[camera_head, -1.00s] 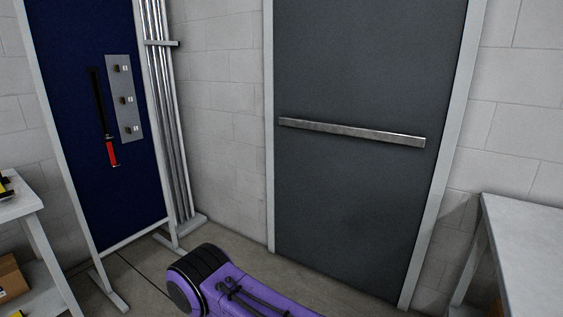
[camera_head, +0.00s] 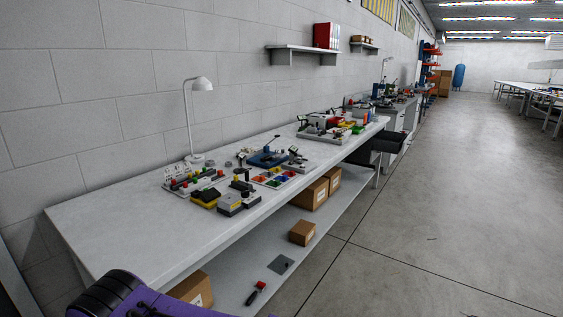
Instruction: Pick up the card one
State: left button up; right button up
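I cannot make out anything that is clearly card one; small items on the bench are too small to tell. A long white workbench (camera_head: 120,225) runs along the left wall, with small coloured parts and devices on its top. A flat dark grey square plate (camera_head: 281,264) lies on the bench's lower shelf, and I cannot tell what it is. A purple and black link of my arm shows at the bottom left. Neither of my grippers is in view.
A white lamp (camera_head: 198,86) stands at the back of the bench. Cardboard boxes (camera_head: 303,232) and a red-and-black tool (camera_head: 256,292) sit on the lower shelf. The grey floor (camera_head: 440,200) to the right is open. More tables (camera_head: 540,97) stand far right.

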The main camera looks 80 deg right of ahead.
aim_at(188, 167)
jog(key=z, duration=2.3)
